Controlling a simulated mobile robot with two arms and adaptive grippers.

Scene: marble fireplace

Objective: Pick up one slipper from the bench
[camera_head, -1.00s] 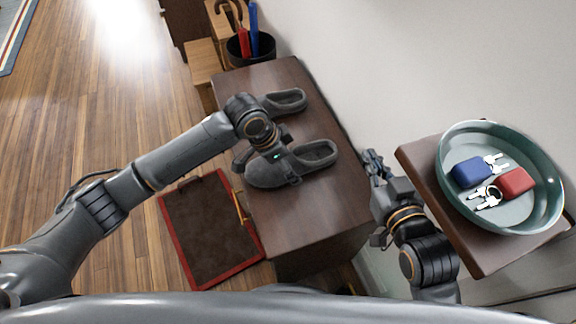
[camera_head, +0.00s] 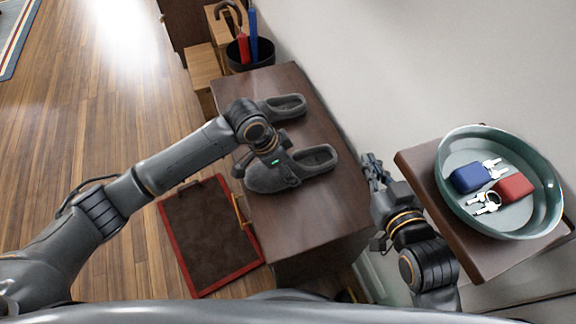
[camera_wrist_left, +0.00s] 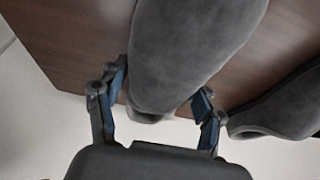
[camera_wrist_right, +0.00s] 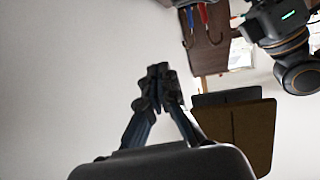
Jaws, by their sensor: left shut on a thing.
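The near grey slipper (camera_head: 262,182) lies on the dark wooden bench (camera_head: 310,215). My left gripper (camera_wrist_left: 160,92) is shut on this slipper, with one finger on each side of it in the left wrist view. In the head view the left wrist covers part of it and hides the fingertips. I cannot tell any gap between the slipper and the bench. The other grey slipper (camera_head: 290,103) lies farther back on the bench, partly behind my left wrist. My right gripper (camera_wrist_right: 158,75) is empty, its fingertips together, between the bench and a small shelf in the head view.
The brown shelf (camera_head: 420,168) at the right bears a round teal dish (camera_head: 448,200) with keys and blue and red cases. A dark bin (camera_head: 258,58) with umbrellas stands behind. The wall borders the bench's right side.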

